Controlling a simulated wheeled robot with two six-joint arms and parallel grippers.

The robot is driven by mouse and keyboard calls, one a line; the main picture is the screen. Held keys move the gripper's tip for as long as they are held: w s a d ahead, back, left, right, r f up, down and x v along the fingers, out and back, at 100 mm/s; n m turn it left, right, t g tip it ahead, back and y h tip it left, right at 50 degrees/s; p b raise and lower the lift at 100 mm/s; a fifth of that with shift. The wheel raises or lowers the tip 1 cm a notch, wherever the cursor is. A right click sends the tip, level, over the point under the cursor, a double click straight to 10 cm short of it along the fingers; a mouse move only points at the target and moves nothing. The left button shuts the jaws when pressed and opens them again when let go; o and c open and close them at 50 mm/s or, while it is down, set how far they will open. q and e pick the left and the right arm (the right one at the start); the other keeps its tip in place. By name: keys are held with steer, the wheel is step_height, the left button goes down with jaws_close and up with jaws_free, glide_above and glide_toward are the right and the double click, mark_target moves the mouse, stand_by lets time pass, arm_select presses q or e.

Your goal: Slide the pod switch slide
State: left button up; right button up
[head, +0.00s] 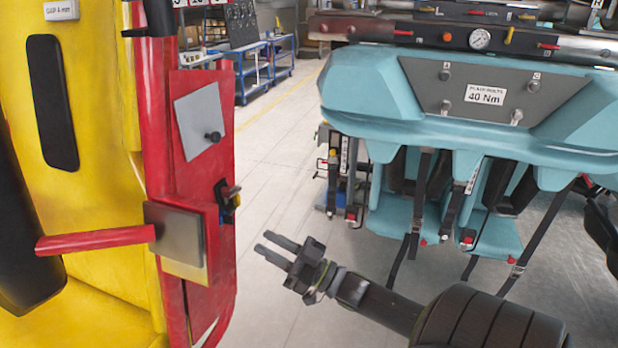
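A red panel (195,210) stands upright at the left, on the side of a yellow seat-like body. On its right edge sits a small black fitting with a grey knob and blue and yellow parts (228,203). Above it is a grey plate (201,112) with a black knob (213,136). I cannot tell for certain which of these is the pod switch slide. My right gripper (262,242) points left towards the panel, a little below and right of the small fitting. Its two fingers are apart with nothing between them. My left gripper is out of view.
A red lever (95,240) sticks out left from a grey block (174,238) on the panel. A teal coaster car (395,110) with hanging black straps fills the right. Blue benches (252,62) stand far back. Open floor (280,150) lies between panel and car.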

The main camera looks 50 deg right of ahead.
steer(key=b+v, duration=0.1)
steer(key=v, duration=0.8)
steer(key=shift+s, duration=0.15)
steer(key=shift+f, duration=0.1)
